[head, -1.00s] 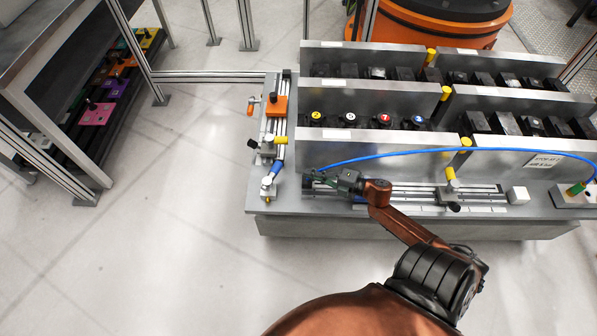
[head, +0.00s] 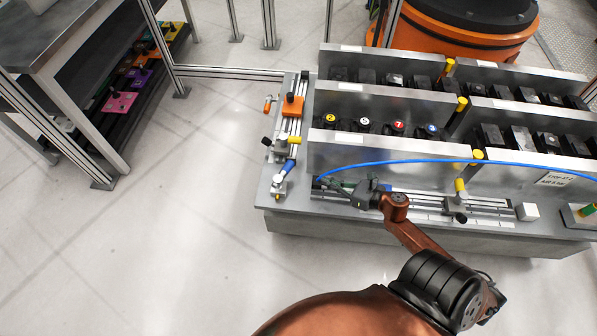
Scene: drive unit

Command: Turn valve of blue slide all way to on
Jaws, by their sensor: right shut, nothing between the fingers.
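A slide rail (head: 490,205) runs along the front of the grey bench, with a yellow-capped fitting (head: 460,187) on it. A blue hose (head: 420,163) arches above it and comes down near its left end. My right gripper (head: 328,184) is shut and empty over the left end of this rail. The gripper hides what lies under it, so I cannot make out a valve or its setting, or whether the fingers touch anything. A second rail at the bench's left carries an orange block (head: 291,106) and a blue fitting (head: 290,166). My left gripper is out of view.
Upright metal panels (head: 355,155) stand close behind the front rail, with black knobs with coloured numbered tops between them. A white block (head: 527,211) sits at the rail's right end. Open floor (head: 190,230) lies left of the bench.

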